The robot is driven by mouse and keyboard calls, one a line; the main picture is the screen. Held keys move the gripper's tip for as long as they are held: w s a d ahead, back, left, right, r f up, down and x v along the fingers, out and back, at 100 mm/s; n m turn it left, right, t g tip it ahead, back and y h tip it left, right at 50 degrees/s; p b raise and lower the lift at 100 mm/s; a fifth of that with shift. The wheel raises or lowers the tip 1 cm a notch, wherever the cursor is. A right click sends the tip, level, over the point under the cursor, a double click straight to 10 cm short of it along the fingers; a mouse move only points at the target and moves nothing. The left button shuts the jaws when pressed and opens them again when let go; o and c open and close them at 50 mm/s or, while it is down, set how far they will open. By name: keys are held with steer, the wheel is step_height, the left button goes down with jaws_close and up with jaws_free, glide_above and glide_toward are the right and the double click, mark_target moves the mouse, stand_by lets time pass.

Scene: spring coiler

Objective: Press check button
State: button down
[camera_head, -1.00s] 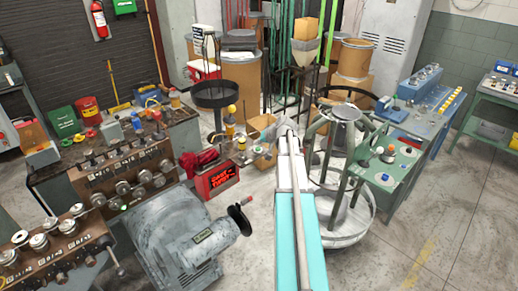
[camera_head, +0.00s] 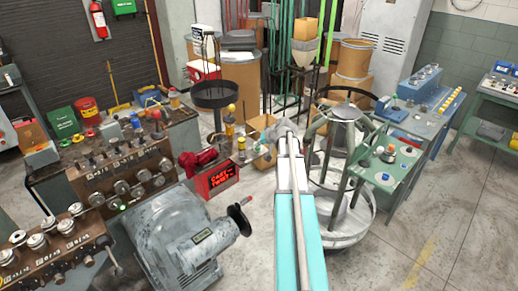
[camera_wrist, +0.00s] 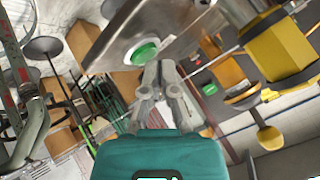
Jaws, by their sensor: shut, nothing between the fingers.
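A round green button (camera_wrist: 143,54) sits in a light collar on a grey metal panel (camera_wrist: 125,40) in the wrist view. I cannot make this button out clearly in the head view. My gripper (camera_wrist: 160,68) is shut and empty. Its fingertips appear just beside and below the green button in the wrist view, partly overlapping the panel's edge. I cannot tell whether they touch it. In the head view my gripper (camera_head: 284,130) is at the end of my outstretched arm, near the middle of the scene.
A grey motor housing (camera_head: 185,240) and control panels with several knobs (camera_head: 125,187) stand at the left. A green table (camera_head: 385,178) and a round metal stand (camera_head: 343,115) are close on the right. A yellow body (camera_wrist: 280,48) shows at the right in the wrist view.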

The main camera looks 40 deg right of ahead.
mark_target(258, 149)
steer(key=shift+f+b, duration=0.4)
stand_by(0.8)
steer(key=shift+r, duration=0.2)
steer(key=shift+r+p, duration=0.65)
steer(key=shift+p, duration=0.2)
steer(key=shift+r, duration=0.1)
steer(key=shift+r+p, duration=2.4)
steer(key=shift+p, duration=0.1)
steer(key=shift+f, duration=0.1)
